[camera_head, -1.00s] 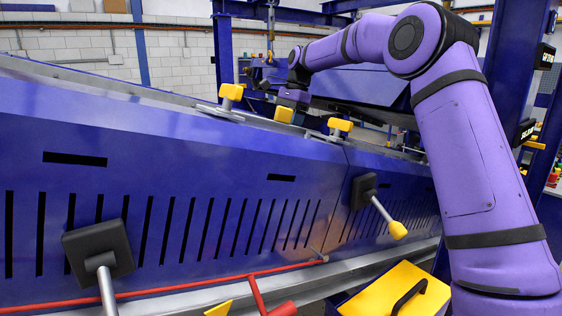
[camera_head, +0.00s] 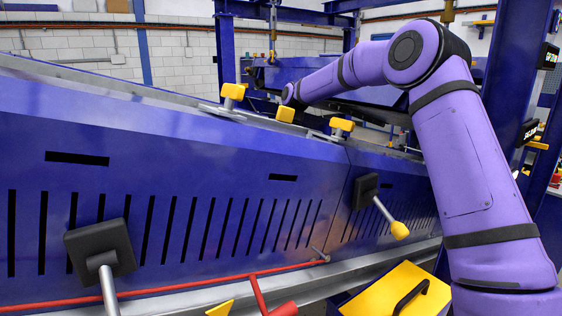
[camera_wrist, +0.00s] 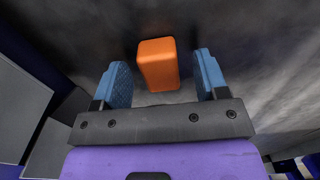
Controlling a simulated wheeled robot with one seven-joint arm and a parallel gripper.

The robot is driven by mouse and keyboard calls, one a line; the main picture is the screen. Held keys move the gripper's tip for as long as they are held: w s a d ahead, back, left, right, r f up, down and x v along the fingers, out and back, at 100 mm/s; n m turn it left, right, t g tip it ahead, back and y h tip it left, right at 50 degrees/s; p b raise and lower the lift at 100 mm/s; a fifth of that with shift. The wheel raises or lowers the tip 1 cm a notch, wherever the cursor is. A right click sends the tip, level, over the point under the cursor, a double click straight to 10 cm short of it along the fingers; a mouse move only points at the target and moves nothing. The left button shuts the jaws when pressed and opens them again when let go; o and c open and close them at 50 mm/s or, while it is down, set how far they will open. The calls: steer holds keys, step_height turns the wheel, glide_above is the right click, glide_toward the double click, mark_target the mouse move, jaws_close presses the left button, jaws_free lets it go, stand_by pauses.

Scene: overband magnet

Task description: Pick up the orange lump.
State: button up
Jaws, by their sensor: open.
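The orange lump (camera_wrist: 158,65) is a rounded block on a dark grey surface in the wrist view. It lies between and a little beyond the two blue fingers of my gripper (camera_wrist: 162,80). The fingers are open, with a gap on each side of the lump, wider on the right. I cannot tell how far it is below the fingertips. In the head view the lump and my gripper do not show; the blue conveyor side hides them.
The blue slotted conveyor side wall (camera_head: 180,190) runs across the head view. Yellow knobs (camera_head: 233,92) stand along its top edge. A red pull cord (camera_head: 200,287) runs along its lower side. A yellow-lidded box (camera_head: 385,295) stands at the lower right.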

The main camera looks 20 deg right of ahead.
steer(key=shift+a+f, duration=0.15)
steer(key=shift+f, duration=0.35)
steer(key=c, duration=1)
